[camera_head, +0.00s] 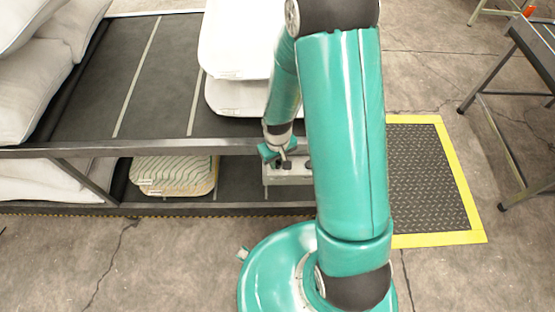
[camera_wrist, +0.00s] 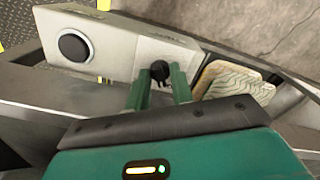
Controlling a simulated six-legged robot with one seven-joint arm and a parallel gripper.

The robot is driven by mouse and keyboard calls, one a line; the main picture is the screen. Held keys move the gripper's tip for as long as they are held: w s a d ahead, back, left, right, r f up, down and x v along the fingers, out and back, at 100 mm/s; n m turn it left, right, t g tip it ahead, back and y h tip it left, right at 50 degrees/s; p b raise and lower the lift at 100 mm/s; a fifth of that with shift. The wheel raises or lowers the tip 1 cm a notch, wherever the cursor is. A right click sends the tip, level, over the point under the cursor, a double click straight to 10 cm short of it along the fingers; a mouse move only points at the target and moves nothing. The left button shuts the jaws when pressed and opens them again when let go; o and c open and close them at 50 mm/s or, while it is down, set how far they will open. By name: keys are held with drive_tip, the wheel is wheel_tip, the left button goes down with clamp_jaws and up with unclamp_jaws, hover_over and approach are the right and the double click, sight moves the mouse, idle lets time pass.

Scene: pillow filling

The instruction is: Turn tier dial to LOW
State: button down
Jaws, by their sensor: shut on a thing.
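A light grey control box (camera_wrist: 130,52) carries a small black dial (camera_wrist: 160,70) and a larger round black knob (camera_wrist: 73,46). My gripper (camera_wrist: 160,80) is shut on the small dial, with one green finger on each side of it. The dial's markings are too small to read, so its setting cannot be told. In the head view the control box (camera_head: 290,177) sits at the front of the rack, under its upper rail, and my gripper (camera_head: 283,156) is at its top edge. My arm hides the box's right part there.
The rack's upper deck (camera_head: 165,80) bears white pillows (camera_head: 235,45) at right and a pillow pile (camera_head: 35,85) at left. Patterned pillows (camera_head: 172,175) lie on the lower shelf, left of the box. A yellow-edged mat (camera_head: 430,180) lies at right, before a metal table (camera_head: 530,45).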

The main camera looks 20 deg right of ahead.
sight(278, 162)
drive_tip(key=shift+n, duration=1.1)
drive_tip(key=c, duration=1.2)
unclamp_jaws()
drive_tip(key=shift+r, duration=0.1)
wheel_tip(278, 162, up, 14)
